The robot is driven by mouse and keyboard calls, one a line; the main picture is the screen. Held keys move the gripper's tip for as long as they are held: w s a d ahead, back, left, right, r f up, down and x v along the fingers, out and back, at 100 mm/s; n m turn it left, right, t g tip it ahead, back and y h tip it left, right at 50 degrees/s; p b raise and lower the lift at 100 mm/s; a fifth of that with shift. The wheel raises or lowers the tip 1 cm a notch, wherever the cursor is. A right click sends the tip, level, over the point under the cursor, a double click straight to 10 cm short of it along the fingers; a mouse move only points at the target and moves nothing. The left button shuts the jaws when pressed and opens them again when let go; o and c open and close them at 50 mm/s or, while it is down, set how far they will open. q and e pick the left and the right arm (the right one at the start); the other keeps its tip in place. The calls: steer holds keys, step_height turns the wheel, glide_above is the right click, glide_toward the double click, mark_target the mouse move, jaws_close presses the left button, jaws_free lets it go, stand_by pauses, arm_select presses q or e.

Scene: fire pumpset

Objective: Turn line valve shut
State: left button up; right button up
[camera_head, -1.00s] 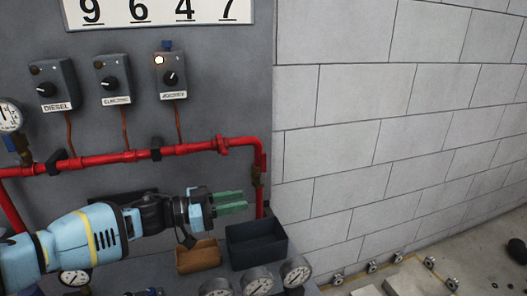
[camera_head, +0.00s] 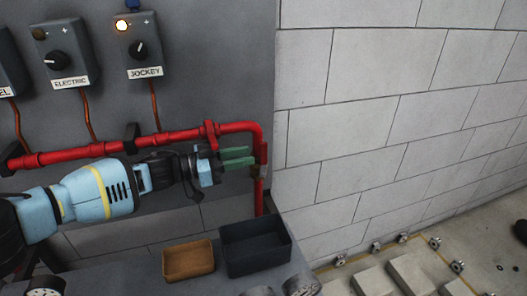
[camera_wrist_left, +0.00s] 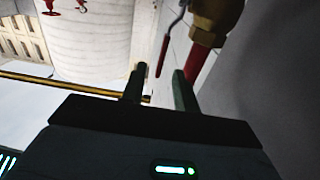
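The line valve (camera_head: 258,172) is a small brass fitting on the red pipe's downward leg, near the wall corner. My left gripper (camera_head: 238,158) is beside it in the head view, its green fingers pointing right and partly covering the valve area. In the left wrist view, the brass valve body (camera_wrist_left: 215,15) is at the top, with a thin lever with a red grip (camera_wrist_left: 163,56) hanging from it. The fingers of the left gripper (camera_wrist_left: 158,78) are apart. The lever's lower end shows in the gap between the fingertips; I cannot tell whether it is touching. My right gripper is not in view.
The red pipe (camera_head: 100,149) runs along the grey panel behind my left arm. A black bin (camera_head: 256,265) and a brown tray (camera_head: 189,262) stand below. Control boxes (camera_head: 137,45) are above. A block wall (camera_head: 400,120) is on the right.

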mark_target(264, 166)
arm_select(q)
steer(key=x, duration=0.6)
jaws_close()
stand_by(0.3)
